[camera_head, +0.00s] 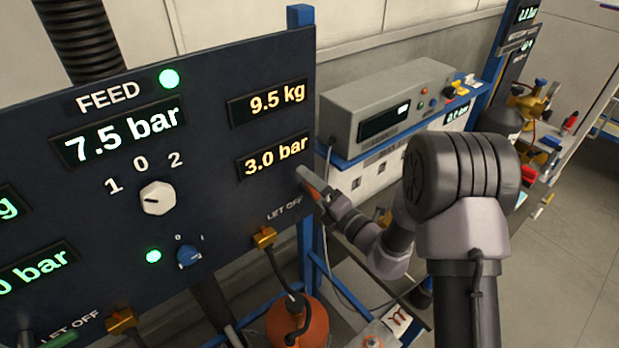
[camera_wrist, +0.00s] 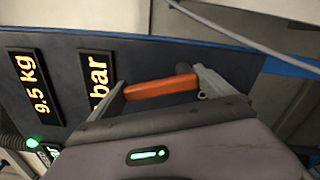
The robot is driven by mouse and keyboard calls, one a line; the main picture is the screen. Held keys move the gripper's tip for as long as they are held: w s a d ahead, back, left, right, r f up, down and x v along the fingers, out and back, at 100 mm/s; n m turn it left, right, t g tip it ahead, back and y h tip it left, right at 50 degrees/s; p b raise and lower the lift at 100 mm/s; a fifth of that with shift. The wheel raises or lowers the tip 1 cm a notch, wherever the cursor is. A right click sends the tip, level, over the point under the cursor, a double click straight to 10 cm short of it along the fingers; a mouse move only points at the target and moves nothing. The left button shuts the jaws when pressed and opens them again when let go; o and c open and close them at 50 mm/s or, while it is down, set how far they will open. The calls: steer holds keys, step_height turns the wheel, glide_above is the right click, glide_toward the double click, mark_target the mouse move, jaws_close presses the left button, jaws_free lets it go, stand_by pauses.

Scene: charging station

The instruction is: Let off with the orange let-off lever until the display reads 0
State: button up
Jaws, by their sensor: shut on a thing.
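The orange let-off lever (camera_wrist: 162,87) shows between the fingers of my gripper (camera_wrist: 160,85) in the wrist view, and the gripper is shut on it. In the head view my gripper (camera_head: 314,182) is at the right edge of the dark panel (camera_head: 222,82), with a bit of the orange lever (camera_head: 307,179) showing; the fingers hide most of it. The display beside the lever (camera_head: 272,158) reads 3.0 bar. The display above it (camera_head: 267,104) reads 9.5 kg. In the wrist view the gripper covers part of the bar display (camera_wrist: 98,88), so its number is hidden.
The FEED display (camera_head: 120,132) reads 7.5 bar above a white knob (camera_head: 157,198). A small blue knob (camera_head: 189,256) sits below. An orange bottle (camera_head: 298,325) stands under the panel. A grey instrument box (camera_head: 388,108) stands on the bench behind my arm. Floor at right is clear.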

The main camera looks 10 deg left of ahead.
steer(key=shift+w+d+r+m+p, duration=0.1)
steer(key=shift+w+d+m+p, duration=0.15)
steer(key=shift+m+p, duration=0.7)
steer(key=shift+w+d+m+p, duration=0.15)
steer(key=shift+w+m+p, duration=0.1)
steer(key=shift+m+p, duration=0.7)
steer(key=o, duration=1.8)
steer(key=shift+c, duration=0.2)
steer(key=v, duration=1.7)
steer(key=shift+d+b, duration=0.2)
steer(key=shift+b, duration=0.15)
steer(key=shift+s, duration=0.15)
